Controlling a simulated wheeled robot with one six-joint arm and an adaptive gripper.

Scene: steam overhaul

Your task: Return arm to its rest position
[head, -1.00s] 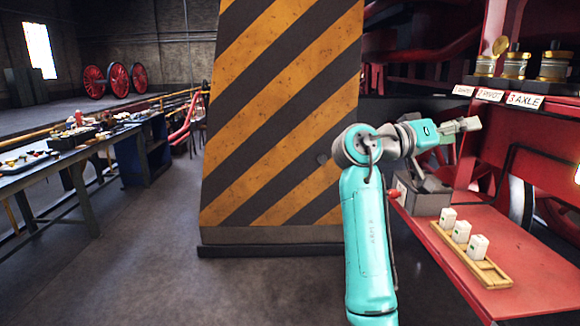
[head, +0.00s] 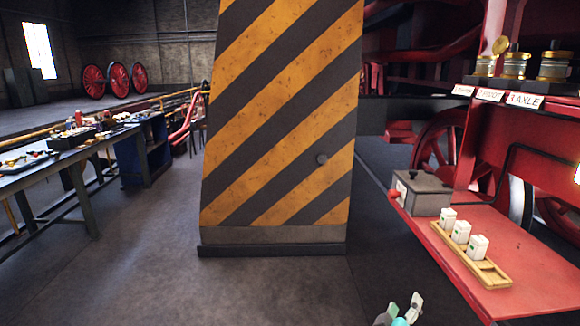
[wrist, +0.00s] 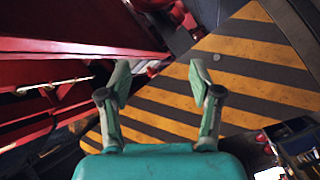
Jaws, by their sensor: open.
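My gripper (head: 402,308) shows at the bottom edge of the head view, low and right of the striped pillar, with only its finger ends in sight. The rest of my arm is out of that view. In the wrist view my gripper (wrist: 159,80) has its two green fingers spread apart. Nothing is between them.
A black and yellow striped pillar (head: 280,130) stands in the middle. A red shelf (head: 500,250) at right bears a wooden tray (head: 498,279) with white blocks and a grey box (head: 428,196). A cluttered workbench (head: 65,165) stands left. The floor between is clear.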

